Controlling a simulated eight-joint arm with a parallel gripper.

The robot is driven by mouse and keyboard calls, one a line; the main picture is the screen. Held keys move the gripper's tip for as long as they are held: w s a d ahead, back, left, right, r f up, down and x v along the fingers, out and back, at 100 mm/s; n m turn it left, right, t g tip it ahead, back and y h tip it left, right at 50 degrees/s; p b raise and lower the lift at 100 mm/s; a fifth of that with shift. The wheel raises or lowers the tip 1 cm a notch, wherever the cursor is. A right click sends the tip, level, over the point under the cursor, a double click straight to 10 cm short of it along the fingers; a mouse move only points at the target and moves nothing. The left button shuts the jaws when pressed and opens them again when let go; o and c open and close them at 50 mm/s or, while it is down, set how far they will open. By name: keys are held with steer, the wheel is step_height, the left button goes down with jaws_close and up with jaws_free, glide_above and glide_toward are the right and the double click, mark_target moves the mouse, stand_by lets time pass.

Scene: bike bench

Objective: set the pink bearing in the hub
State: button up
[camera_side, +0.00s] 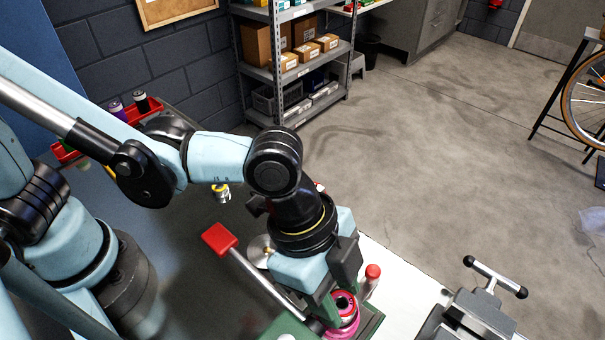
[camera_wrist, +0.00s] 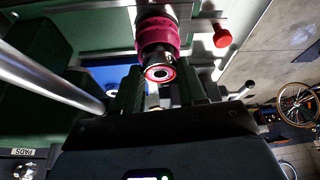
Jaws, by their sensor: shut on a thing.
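The pink bearing (camera_wrist: 159,73) is a small ring with a dark centre, and my gripper (camera_wrist: 158,88) is shut on it in the wrist view. The magenta hub (camera_wrist: 158,35) is directly beyond the bearing there, in line with it. In the side view, the bearing (camera_side: 344,302) shows beside my gripper's green fingers, just above the magenta hub (camera_side: 345,331). My gripper hides part of both. I cannot tell whether the bearing touches the hub or sits partly in it.
A red-capped post (camera_side: 372,273) stands close to the right of the hub. A red-ended lever (camera_side: 220,239) slants past my gripper on the left. A vise with a T-handle (camera_side: 494,277) is at the lower right. A red tray (camera_side: 70,151) lies at the back left.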

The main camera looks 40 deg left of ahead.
steer(key=shift+f, duration=0.4)
steer(key=o, duration=0.9)
steer(key=shift+r, duration=0.1)
steer(key=v, duration=1)
steer(key=shift+r, duration=0.4)
steer(key=shift+a, duration=0.15)
